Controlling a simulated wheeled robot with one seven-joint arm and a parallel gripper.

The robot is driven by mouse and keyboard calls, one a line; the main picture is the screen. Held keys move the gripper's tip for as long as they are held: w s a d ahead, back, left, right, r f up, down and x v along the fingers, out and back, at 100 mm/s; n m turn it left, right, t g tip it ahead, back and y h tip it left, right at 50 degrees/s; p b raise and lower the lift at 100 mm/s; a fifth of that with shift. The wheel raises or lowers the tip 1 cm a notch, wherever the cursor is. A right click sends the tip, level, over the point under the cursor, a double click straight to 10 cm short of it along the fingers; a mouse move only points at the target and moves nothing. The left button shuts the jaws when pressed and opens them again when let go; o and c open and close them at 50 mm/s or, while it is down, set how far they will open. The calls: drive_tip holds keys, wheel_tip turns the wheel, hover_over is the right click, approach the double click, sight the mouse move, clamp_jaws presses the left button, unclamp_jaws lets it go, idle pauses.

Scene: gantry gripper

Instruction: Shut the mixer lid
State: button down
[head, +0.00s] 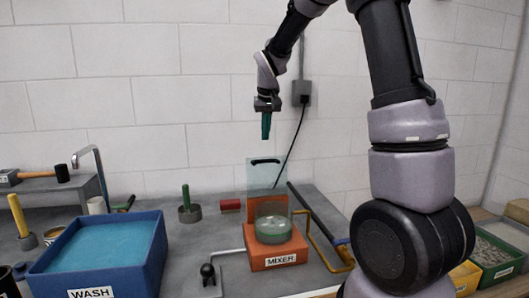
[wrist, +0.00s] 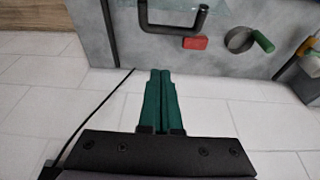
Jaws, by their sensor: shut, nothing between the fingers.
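The mixer (head: 278,257) is an orange base with a label, carrying a clear round bowl (head: 272,222) with green contents. Its lid (head: 259,177) is a clear pale panel standing upright behind the bowl, so the mixer is open. A black handle (head: 265,161) runs along the upper part of the lid; in the wrist view the handle (wrist: 172,29) is at the top. My gripper (head: 266,137) hangs above the lid, apart from the handle, its teal fingers pointing down. In the wrist view my gripper (wrist: 160,72) has its fingers together with nothing between them.
A blue wash bin (head: 148,270) stands at the left. A red block (head: 230,205) and a grey holder with a green handle (head: 187,208) lie left of the mixer. A yellow bent bar (head: 322,246) is at its right. A black cable (head: 293,150) hangs on the wall behind.

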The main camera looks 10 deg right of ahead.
sight(266, 174)
wheel_tip(266, 174, down, 8)
drive_tip(key=shift+s, duration=0.3)
idle(0.5)
idle(0.3)
